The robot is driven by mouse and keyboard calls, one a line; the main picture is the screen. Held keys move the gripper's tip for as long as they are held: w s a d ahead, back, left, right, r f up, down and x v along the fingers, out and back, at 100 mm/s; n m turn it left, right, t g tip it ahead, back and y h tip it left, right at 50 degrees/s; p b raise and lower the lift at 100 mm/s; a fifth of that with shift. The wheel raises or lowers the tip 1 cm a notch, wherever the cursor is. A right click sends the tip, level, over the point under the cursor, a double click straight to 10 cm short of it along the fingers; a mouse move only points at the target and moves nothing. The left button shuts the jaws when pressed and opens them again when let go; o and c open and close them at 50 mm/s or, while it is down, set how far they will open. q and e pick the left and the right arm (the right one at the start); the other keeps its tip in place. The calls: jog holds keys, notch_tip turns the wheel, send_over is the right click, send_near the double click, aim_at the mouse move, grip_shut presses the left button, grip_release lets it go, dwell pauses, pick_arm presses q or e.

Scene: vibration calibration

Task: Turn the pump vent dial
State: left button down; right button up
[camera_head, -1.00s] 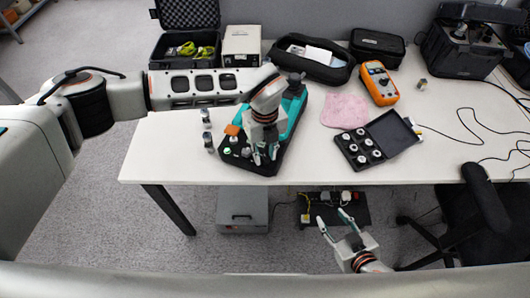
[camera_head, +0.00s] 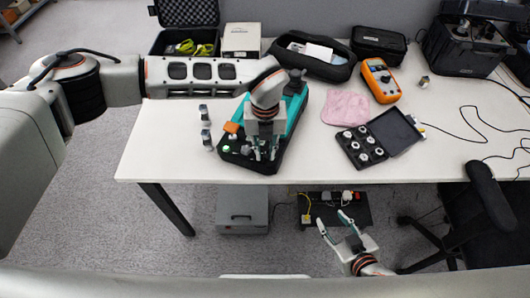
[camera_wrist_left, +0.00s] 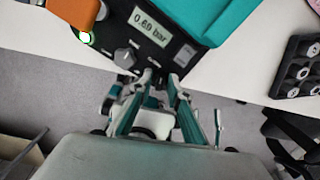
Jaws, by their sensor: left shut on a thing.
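The pump is a black and teal unit (camera_head: 296,112) on the table; its teal body (camera_wrist_left: 195,14) also shows in the left wrist view. Its panel has a display (camera_wrist_left: 150,25) reading about 0.69 bar, a green-lit button (camera_wrist_left: 87,38) and a grey knob (camera_wrist_left: 124,58). My left gripper (camera_head: 264,157) is over the panel's front right part, pointing down. In the left wrist view its fingers (camera_wrist_left: 164,80) are close together at the panel's front edge, shut on the vent dial, which they largely hide. My right gripper (camera_head: 333,222) is open and empty in front of the table.
To the right lie a pink cloth (camera_head: 345,107), an orange multimeter (camera_head: 379,80) and an open black case (camera_head: 394,130) with several round pieces. Cases line the back. The table's left end is clear.

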aim_at(266, 154)
pick_arm(q)
jog(key=m+b, duration=0.2)
jog(key=m, duration=0.4)
jog(key=shift+m, duration=0.3)
jog(key=m, duration=0.3)
jog(key=shift+d+b, duration=0.1)
jog(key=shift+b, duration=0.3)
jog(key=shift+m+b, duration=0.3)
jog(key=shift+m, duration=1.7)
jog(key=c, duration=2.2)
grip_release()
jog(key=shift+s, duration=0.1)
notch_tip(266, 154, up, 12)
jog(key=shift+r, duration=0.1)
